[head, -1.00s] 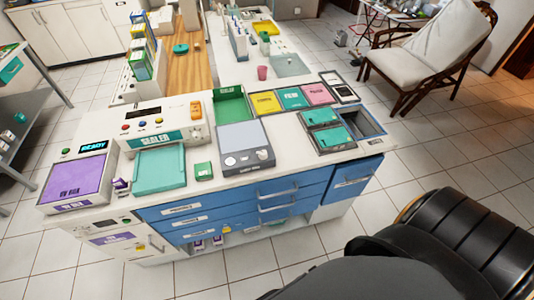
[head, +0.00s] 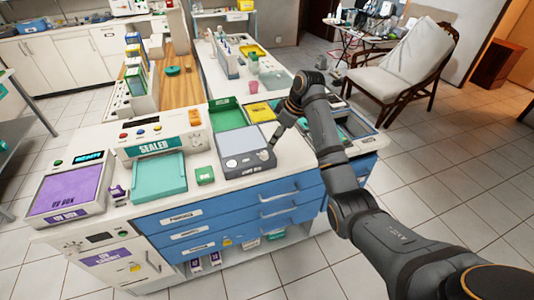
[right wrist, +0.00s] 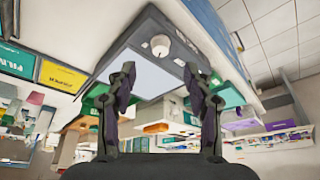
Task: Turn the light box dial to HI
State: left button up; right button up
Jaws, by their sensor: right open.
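The light box (head: 232,140) is a grey unit with a pale square panel, on the front of the white counter. Its round light dial (head: 264,155) is on the front right of the box; I cannot read its setting. In the right wrist view, the dial (right wrist: 160,46) shows ahead, between and beyond the fingertips. My right gripper (right wrist: 158,72) is open and empty, with its two dark fingers apart. In the head view, the right gripper (head: 272,146) hangs just above and beside the dial; contact cannot be made out. My left gripper is not in view.
A teal-trayed sealer (head: 158,172) and a purple UV box (head: 68,190) stand left of the light box. A small green box (head: 204,176) sits between. Coloured trays, including a yellow one (head: 261,112), lie behind. Blue drawers (head: 230,215) are below the counter edge.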

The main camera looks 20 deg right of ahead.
aim_at(265, 153)
jog(key=x, duration=0.3)
jog(key=p+x, duration=0.1)
jog(key=x, duration=0.5)
jog(key=shift+w+a+p, duration=0.25)
jog(key=shift+w+p, duration=0.05)
